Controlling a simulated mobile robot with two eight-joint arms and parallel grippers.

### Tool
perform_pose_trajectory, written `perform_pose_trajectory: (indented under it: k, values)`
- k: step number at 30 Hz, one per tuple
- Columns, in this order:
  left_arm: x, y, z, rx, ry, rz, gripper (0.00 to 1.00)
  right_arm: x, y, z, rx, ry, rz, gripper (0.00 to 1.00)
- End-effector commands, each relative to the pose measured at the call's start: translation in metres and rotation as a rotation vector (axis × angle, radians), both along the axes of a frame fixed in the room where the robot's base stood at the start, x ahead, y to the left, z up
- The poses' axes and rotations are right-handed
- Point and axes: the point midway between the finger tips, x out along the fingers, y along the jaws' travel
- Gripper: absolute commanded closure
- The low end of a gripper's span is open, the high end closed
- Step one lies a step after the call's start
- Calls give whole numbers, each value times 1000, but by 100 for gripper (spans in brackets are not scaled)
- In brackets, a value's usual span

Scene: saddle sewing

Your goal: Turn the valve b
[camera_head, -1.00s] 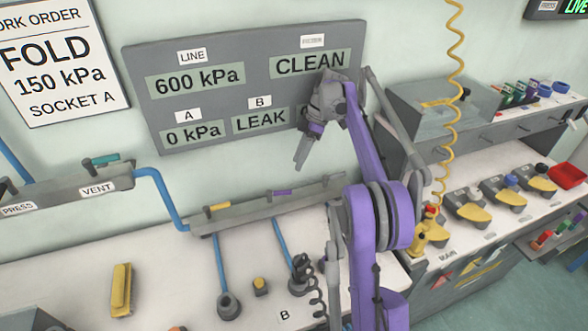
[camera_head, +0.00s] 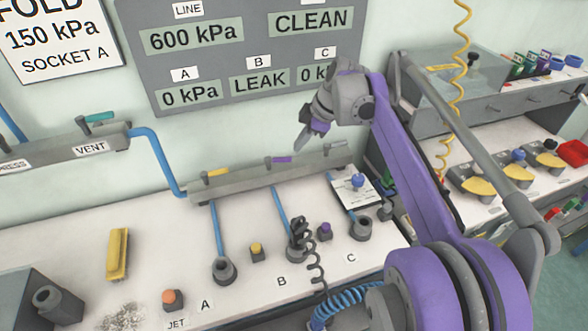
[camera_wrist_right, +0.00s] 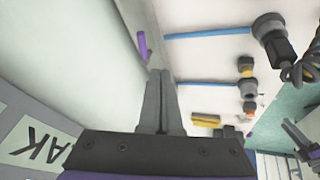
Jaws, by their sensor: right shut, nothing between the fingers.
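A grey manifold bar (camera_head: 232,183) along the back of the white bench carries small coloured valve levers. The purple lever (camera_head: 279,160) sits mid-bar, above the pipe that runs down to the socket labelled B, and lies roughly along the bar. It also shows in the right wrist view (camera_wrist_right: 142,44), just beyond my fingertips. My right gripper (camera_head: 302,146) hangs close to the purple lever, just right of it and apparently apart from it. Its fingers (camera_wrist_right: 160,72) are shut together and empty. My left gripper does not show clearly in either view.
A yellow lever (camera_head: 216,173) is on the same bar to the left. A display panel (camera_head: 195,122) hangs behind; its B field reads LEAK. A card with a blue knob (camera_head: 356,192) stands to the right.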

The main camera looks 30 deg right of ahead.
Motion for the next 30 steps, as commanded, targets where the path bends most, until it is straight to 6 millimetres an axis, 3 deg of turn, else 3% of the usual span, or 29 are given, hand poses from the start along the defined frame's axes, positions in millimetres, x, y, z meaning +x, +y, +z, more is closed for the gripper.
perform_pose_trajectory:
  k: [1, 4, 11, 17, 28, 30]
  values:
    - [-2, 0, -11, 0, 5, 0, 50, -10, 9, -6, -22, -36, -9, 100]
    - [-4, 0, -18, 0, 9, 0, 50, -21, 18, -6, -56, -100, -27, 100]
    - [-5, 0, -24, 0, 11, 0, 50, -29, 26, -6, -87, -163, -45, 100]
    - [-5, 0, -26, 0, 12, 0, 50, -16, 29, -26, -88, -164, -45, 100]
    - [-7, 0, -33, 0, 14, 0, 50, 27, 38, -91, -87, -164, -44, 100]
    - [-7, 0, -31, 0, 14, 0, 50, 38, 30, -89, -87, -164, -47, 100]
